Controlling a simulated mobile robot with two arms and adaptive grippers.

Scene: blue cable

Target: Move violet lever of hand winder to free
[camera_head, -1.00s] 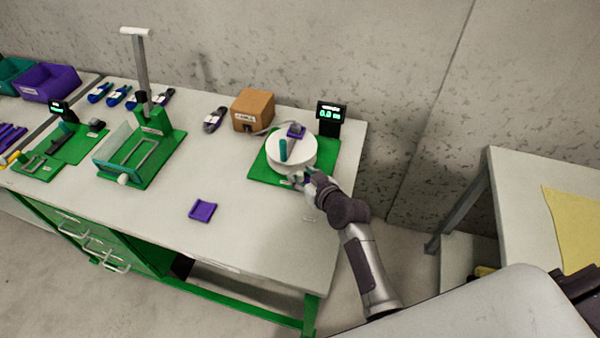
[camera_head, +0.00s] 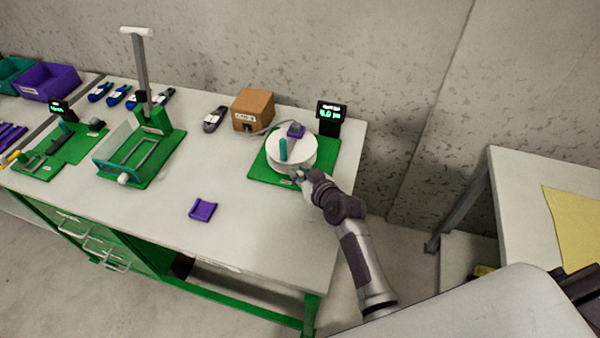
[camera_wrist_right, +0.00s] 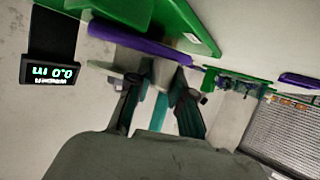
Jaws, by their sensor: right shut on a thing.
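The hand winder has a white round drum (camera_head: 299,158) with a teal upright handle (camera_head: 283,149) and a small violet piece (camera_head: 296,130) on top. It stands on a green base plate (camera_head: 258,172) at the table's right end. My right gripper (camera_head: 304,174) is at the drum's front right edge. My left gripper is out of view.
A black display (camera_head: 329,116) stands behind the winder and a brown box (camera_head: 253,109) to its left. A violet holder (camera_head: 203,211) lies near the front edge. A green stand (camera_head: 160,120) is farther left. The table's middle is mostly clear.

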